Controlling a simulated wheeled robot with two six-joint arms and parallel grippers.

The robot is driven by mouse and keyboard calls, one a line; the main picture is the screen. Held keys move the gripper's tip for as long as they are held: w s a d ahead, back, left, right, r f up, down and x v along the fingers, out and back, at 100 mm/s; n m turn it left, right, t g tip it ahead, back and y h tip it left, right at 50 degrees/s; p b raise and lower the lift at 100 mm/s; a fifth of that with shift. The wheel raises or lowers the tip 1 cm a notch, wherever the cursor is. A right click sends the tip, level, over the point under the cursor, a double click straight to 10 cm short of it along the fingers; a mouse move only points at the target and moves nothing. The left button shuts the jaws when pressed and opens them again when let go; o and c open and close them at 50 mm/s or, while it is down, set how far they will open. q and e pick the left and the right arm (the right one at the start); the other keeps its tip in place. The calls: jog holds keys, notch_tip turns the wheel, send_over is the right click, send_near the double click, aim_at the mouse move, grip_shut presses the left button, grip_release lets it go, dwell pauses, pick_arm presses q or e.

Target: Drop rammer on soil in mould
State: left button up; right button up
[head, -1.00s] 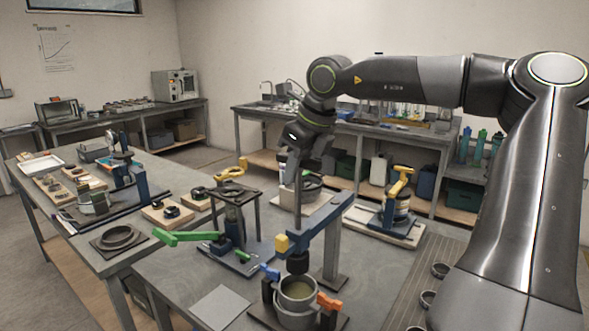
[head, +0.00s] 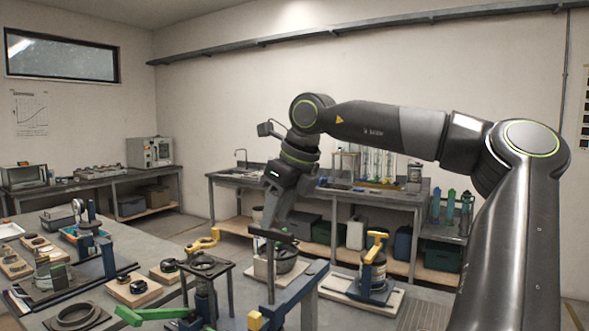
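My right gripper (head: 272,236) points down above the workbench, in front of a dark round pot. Its fingers are small and dark, and I cannot tell whether they are open or shut. A thin upright rod (head: 270,272) stands directly below it; I cannot tell whether they touch. The blue arm (head: 302,291) of a lever frame, with a yellow block (head: 255,320) at its near end, is at the bottom edge. The rammer weight, the mould and the soil are below the picture's edge. My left gripper is not in view.
A black-topped stand (head: 206,266) with a green lever (head: 150,315) is left of the blue arm. A yellow-handled device (head: 376,265) stands on a board to the right. Several tools crowd the left bench.

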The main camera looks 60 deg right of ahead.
jog(key=v, duration=1.1)
jog(key=shift+r, duration=0.15)
